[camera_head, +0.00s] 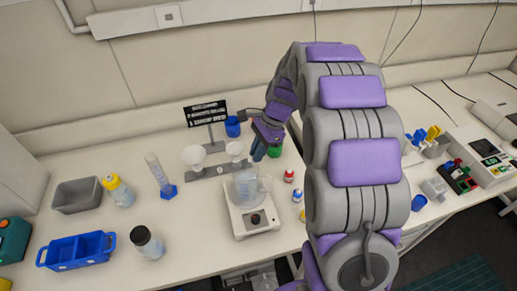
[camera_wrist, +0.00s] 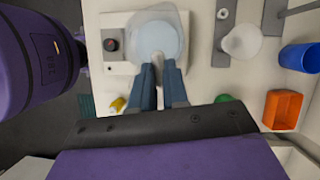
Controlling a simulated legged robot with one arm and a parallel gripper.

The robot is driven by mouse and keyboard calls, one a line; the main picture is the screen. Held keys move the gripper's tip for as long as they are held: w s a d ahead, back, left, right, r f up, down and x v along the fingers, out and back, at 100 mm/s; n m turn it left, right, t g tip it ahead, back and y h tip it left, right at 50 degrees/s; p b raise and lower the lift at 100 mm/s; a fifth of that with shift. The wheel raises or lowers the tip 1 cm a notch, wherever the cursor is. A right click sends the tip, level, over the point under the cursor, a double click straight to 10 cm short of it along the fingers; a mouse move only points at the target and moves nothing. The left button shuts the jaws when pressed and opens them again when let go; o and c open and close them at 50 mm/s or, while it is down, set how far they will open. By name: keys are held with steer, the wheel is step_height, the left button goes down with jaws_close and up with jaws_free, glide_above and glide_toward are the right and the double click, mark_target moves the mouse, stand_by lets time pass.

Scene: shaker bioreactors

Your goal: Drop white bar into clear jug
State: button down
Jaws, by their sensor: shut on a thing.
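The clear jug (camera_head: 246,187) stands on a white stirrer plate (camera_head: 252,224) with a dark knob, near the middle of the bench in the head view. In the wrist view the jug (camera_wrist: 160,17) is just beyond my fingertips. My gripper (camera_wrist: 159,64) has its two blue-grey fingers close together, with a small pale piece between the tips, apparently the white bar (camera_wrist: 158,60). The bar is hardly visible. In the head view my gripper (camera_head: 259,153) points down behind and slightly right of the jug, above the bench. The bar cannot be made out there.
A balance-like stand with white funnels (camera_head: 194,155) and a sign (camera_head: 206,114) stand behind the jug. A blue cup (camera_head: 232,126) and green item (camera_head: 274,152) are near my gripper. Small bottles (camera_head: 289,176) stand right; a blue-based cylinder (camera_head: 158,172) stands left. An orange bin (camera_wrist: 282,109) shows in the wrist view.

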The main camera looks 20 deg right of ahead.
steer(key=a+f, duration=0.1)
steer(key=a+f+b, duration=0.1)
steer(key=a, duration=0.1)
steer(key=shift+a+f, duration=0.15)
steer(key=c, duration=1.3)
jaws_free()
steer(key=d, duration=0.2)
steer(key=shift+d, duration=0.4)
steer(key=shift+o, duration=0.7)
steer(key=shift+d, duration=0.1)
steer(key=shift+o, duration=0.5)
steer(key=shift+a, duration=1.25)
steer(key=shift+r, duration=0.35)
steer(key=shift+d+f+p+v, duration=0.3)
steer(key=shift+d+p+v, duration=0.7)
steer(key=shift+v, duration=7.7)
steer(key=s+a+n+h, duration=0.1)
steer(key=s+a+n, duration=0.3)
steer(key=s+a, duration=0.3)
steer(key=s+f+n+h+b, duration=0.1)
steer(key=s+f+n, duration=0.3)
steer(key=s, duration=1)
steer(key=s+a+f+n+g+h, duration=0.1)
steer(key=s+f+n, duration=0.4)
steer(key=s, duration=0.9)
steer(key=n+h, duration=0.1)
steer(key=n, duration=0.2)
steer(key=shift+s+a+h+b, duration=0.3)
steer(key=shift+s+a+b, duration=0.05)
steer(key=shift+s+b, duration=0.05)
